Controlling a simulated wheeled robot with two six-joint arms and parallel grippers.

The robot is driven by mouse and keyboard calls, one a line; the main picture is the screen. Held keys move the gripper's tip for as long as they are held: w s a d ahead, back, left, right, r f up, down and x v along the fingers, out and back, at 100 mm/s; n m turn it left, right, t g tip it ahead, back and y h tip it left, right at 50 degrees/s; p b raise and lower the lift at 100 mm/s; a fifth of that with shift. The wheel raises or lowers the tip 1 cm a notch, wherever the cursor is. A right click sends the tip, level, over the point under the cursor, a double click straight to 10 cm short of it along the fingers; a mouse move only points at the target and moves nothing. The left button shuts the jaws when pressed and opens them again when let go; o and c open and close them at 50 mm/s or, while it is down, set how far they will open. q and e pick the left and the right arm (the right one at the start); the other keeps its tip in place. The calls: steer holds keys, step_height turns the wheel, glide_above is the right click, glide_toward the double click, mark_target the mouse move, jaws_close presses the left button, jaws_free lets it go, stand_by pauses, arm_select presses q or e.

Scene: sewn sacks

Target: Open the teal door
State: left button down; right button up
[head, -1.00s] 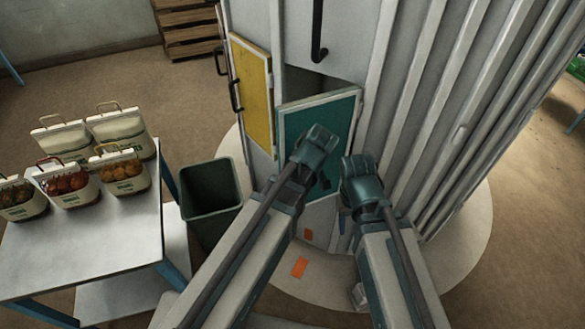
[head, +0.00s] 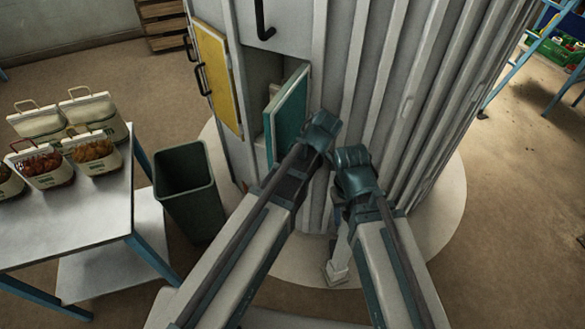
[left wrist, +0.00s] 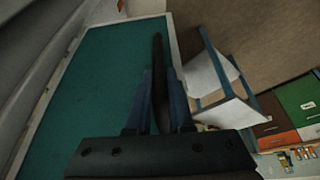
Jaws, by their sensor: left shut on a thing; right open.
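The teal door (head: 290,108) stands ajar in the grey ribbed cabinet, swung out to the right, with a dark gap behind its left side. In the left wrist view its teal face (left wrist: 95,85) with a pale frame fills the left half. My left gripper (left wrist: 158,98) is shut on the dark door handle (left wrist: 157,55). In the head view the left wrist hides the handle and my left fingertips. My right gripper (head: 336,180) is open and apart from the door, close to the ribbed wall; its fingers are mostly hidden by its own wrist.
The grey cabinet (head: 345,60) has a yellow door (head: 215,75) left of the teal one, also ajar. A dark green bin (head: 190,190) stands at the left. A table (head: 75,225) holds several sacks of goods. Blue-legged racks are at the far right. Floor shows between them.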

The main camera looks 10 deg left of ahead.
arm_select(q)
steer(key=shift+d, duration=0.3)
arm_select(e)
steer(key=shift+d, duration=0.3)
arm_select(q)
steer(key=c, duration=0.8)
jaws_free()
steer(key=shift+r, duration=0.15)
arm_select(e)
steer(key=shift+r, duration=0.15)
